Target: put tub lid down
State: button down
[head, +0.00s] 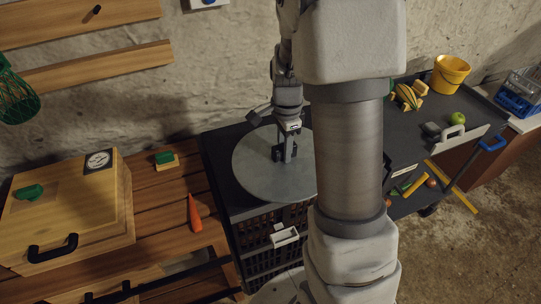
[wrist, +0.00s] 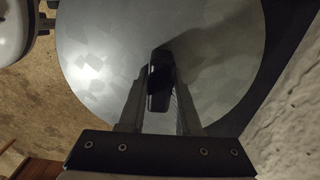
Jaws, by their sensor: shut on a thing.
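The tub lid (head: 255,175) is a large round grey metal disc. In the head view it lies level at the dark crate-like stand, left of my arm, and its right part is hidden behind my arm. My gripper (head: 284,152) is above the middle of the lid, shut on its dark handle. In the wrist view the lid (wrist: 215,40) fills most of the picture, and my gripper (wrist: 160,90) has its fingers on both sides of the black handle (wrist: 159,82). I cannot tell whether the lid touches what is under it.
A wooden box with a dial (head: 65,210) and an orange carrot (head: 194,213) are on the slatted wooden bench at the left. Dark crates (head: 270,240) stand below the lid. A yellow bucket (head: 450,74) and a green apple (head: 457,118) are at the right. The rough wall is close behind.

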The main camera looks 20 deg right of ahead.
aim_at(271, 131)
jog(key=w+f, duration=0.2)
jog(key=w, duration=0.2)
jog(key=w+f, duration=0.2)
jog(key=w, duration=0.1)
jog(key=w+d+f, duration=0.1)
jog(key=w+f, duration=0.2)
jog(key=w, duration=0.1)
jog(key=shift+w, duration=0.3)
jog(key=shift+f, duration=2.1)
jog(key=c, duration=0.6)
grip_release()
jog(key=shift+a, duration=0.1)
